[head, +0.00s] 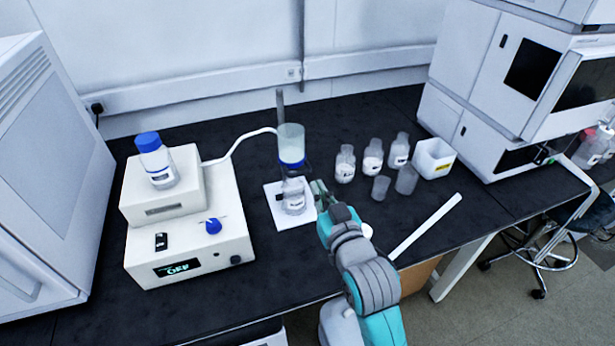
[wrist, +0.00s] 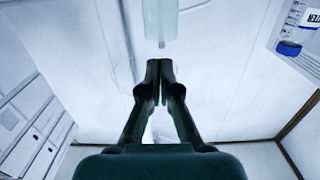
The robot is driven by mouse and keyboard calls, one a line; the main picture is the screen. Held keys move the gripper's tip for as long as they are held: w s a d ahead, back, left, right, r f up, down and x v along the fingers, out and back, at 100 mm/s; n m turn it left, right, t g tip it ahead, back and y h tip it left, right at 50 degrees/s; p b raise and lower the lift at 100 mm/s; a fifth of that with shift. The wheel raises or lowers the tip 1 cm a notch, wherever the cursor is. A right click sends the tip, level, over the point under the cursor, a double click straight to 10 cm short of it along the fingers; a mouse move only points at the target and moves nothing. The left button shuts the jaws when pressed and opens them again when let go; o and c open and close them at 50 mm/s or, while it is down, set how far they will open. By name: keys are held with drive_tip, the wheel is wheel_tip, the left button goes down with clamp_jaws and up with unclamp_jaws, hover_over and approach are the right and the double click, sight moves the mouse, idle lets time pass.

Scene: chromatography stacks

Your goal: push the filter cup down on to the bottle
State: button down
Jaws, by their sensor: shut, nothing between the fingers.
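The filter cup (head: 291,141) is a pale clear cylinder with a blue collar, upright above the bottle in the head view. The clear labelled bottle (head: 294,197) stands on a white pad (head: 287,222). My gripper (head: 317,188) is just right of the bottle's upper part, lower than the cup. In the wrist view my gripper (wrist: 160,66) has its fingers together and empty. A pale clear cylinder with a narrow stem, apparently the filter cup (wrist: 160,18), shows beyond the fingertips.
A grey post (head: 280,105) rises behind the cup. A white hose (head: 240,142) runs from the pump unit (head: 190,240), whose display appears to read OFF. A blue-capped bottle (head: 155,160) stands on the unit. Several small bottles (head: 373,158) and beakers stand to the right.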

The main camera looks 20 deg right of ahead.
approach(296, 160)
wheel_tip(296, 160, up, 4)
drive_tip(key=w, duration=0.3)
drive_tip(key=shift+w+f, duration=0.25)
drive_tip(key=shift+f, duration=0.8)
drive_tip(key=shift+w+f, duration=0.25)
drive_tip(key=shift+f, duration=0.8)
drive_tip(key=shift+f, duration=2.7)
